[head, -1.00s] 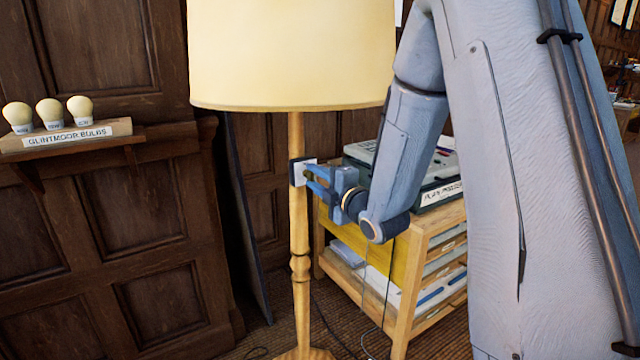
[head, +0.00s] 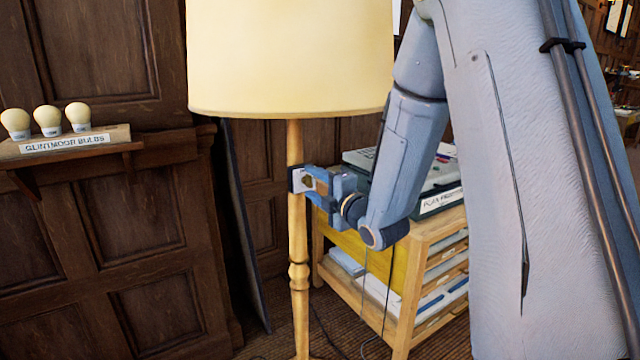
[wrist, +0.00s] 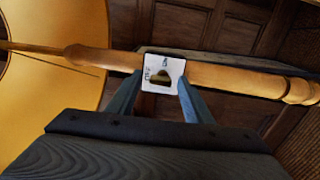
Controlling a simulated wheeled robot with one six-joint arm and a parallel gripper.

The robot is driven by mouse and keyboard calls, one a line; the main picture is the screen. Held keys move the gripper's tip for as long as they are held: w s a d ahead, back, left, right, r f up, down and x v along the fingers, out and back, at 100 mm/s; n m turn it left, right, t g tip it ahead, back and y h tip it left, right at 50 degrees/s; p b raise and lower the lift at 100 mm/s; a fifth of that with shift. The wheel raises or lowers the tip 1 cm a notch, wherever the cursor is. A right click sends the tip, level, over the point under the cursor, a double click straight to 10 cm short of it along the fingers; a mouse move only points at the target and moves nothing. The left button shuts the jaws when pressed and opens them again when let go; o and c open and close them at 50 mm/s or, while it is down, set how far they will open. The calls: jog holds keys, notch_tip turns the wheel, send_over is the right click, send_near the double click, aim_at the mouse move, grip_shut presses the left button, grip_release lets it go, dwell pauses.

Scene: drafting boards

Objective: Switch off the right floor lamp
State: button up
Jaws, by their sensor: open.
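The floor lamp (head: 298,240) has a turned wooden post and a cream shade (head: 290,60) that looks bright. A white switch plate (head: 301,180) in a dark box is fixed to the post below the shade. In the wrist view the switch plate (wrist: 162,74) has small lettering and a brass-coloured switch piece (wrist: 160,77) in its middle. My gripper (head: 312,183) is level with the plate, its fingers pointing at it. In the wrist view my gripper (wrist: 160,88) is open, with one finger at each side of the plate's lower edge; I cannot tell whether they touch it.
A wooden cabinet (head: 413,270) with papers and a labelled case (head: 432,188) stands behind and right of the lamp. Several bulbs sit on a wall shelf (head: 70,150) at left. A dark leaning board (head: 240,220) is behind the post. Cables hang near the cabinet.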

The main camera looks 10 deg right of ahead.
jog(key=b+v, duration=0.1)
jog(key=v, duration=0.6)
jog(key=shift+s, duration=0.35)
jog(key=shift+d, duration=0.1)
